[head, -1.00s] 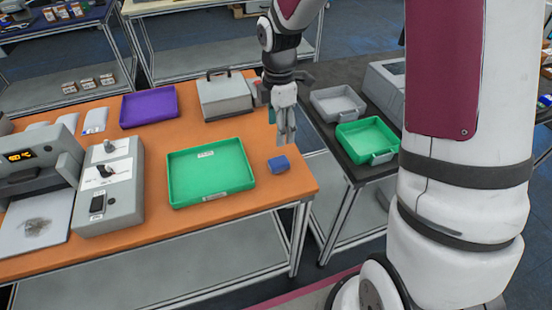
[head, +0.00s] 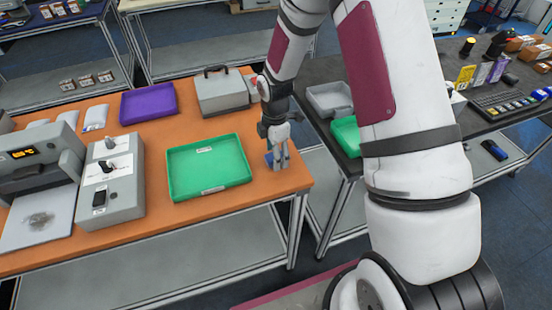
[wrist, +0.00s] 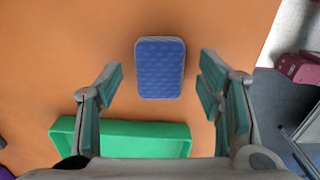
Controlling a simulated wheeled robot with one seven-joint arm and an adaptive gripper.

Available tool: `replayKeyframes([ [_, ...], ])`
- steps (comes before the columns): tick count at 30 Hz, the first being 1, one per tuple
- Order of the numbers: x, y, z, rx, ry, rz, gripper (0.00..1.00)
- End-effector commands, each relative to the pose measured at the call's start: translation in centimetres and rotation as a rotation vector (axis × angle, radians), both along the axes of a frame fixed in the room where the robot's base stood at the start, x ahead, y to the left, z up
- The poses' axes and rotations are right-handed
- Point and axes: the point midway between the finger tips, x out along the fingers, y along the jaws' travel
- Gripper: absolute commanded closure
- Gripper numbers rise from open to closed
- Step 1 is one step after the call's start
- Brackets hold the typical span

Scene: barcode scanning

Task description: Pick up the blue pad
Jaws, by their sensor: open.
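The blue pad (wrist: 160,68) is a small rounded block with a textured blue top and a grey edge. It lies flat on the orange table (head: 140,225), right of the green tray (head: 208,168). In the head view the blue pad (head: 269,159) is partly hidden by my gripper (head: 279,164). My gripper is open and points down at the pad. In the wrist view the pad shows beyond and between the spread fingers (wrist: 160,90), with clear space on both sides and no visible contact.
The green tray (wrist: 125,138) lies close by the pad. A purple tray (head: 148,102), a grey case (head: 222,93) and a scanner station (head: 110,180) stand on the orange table. A dark table (head: 345,166) with grey and green bins is to the right, across a gap.

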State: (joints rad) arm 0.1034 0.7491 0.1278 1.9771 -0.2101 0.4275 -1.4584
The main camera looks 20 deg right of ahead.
Motion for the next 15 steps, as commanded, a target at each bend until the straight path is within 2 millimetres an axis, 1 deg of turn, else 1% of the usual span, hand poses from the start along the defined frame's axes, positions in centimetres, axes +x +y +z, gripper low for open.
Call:
replayKeyframes([
  [1,-0.11,0.02,-0.47,0.000,0.003,0.000,0.39],
  [3,-0.06,0.02,-0.80,0.000,0.001,0.000,0.39],
  [10,0.02,0.00,-0.95,0.000,0.000,0.000,0.39],
  [11,0.02,0.00,-0.95,0.000,0.000,0.000,0.41],
  [12,0.02,0.00,-0.95,0.000,0.000,0.000,0.51],
  [14,0.02,0.00,-0.94,0.000,0.000,0.000,0.64],
  [15,0.02,0.00,-0.93,0.000,0.000,0.000,0.73],
])
